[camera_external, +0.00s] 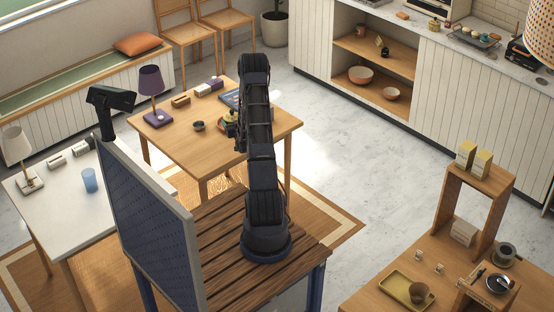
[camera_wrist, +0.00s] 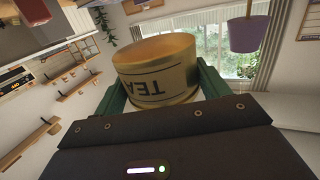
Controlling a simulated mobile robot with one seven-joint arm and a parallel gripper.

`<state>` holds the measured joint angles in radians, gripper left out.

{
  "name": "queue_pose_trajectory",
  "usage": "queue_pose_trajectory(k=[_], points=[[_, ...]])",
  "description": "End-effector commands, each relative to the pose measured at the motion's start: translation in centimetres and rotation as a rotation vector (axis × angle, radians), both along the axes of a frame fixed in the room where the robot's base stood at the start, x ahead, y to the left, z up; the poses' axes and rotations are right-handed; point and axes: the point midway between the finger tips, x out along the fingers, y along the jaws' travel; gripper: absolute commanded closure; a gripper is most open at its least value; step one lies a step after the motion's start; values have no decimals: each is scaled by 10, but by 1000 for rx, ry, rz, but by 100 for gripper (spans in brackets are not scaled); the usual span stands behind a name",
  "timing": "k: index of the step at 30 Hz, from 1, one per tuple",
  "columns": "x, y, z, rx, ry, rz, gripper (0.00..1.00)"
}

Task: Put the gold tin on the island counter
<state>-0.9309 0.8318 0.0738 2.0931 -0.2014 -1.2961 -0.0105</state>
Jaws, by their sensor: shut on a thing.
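The gold tin (camera_wrist: 155,52) has a gold lid and dark letters reading "TEA", which appear upside down in the wrist view. My gripper (camera_wrist: 160,88) is shut on it, with a green finger on each side of the tin. In the external view my gripper (camera_external: 236,132) is over the wooden table (camera_external: 188,148), mostly hidden by my arm. I cannot tell for certain which surface is the island counter.
The wooden table holds a purple lamp (camera_external: 152,90), small boxes and a dark bowl (camera_external: 198,125). A white table (camera_external: 95,215) with a blue cup (camera_external: 89,180) is at left. A wooden counter (camera_external: 385,290) with a shelf frame (camera_external: 446,205) is at lower right. White cabinets (camera_external: 470,95) line the back right.

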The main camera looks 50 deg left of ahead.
Motion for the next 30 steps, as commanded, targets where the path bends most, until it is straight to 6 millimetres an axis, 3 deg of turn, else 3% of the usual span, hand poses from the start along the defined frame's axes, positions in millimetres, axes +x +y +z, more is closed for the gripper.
queue_pose_trajectory(k=[9,20,30], points=[[0,1,-52,1,0,1,88],[0,1,-73,2,-1,0,88],[0,0,-109,1,0,0,88]])
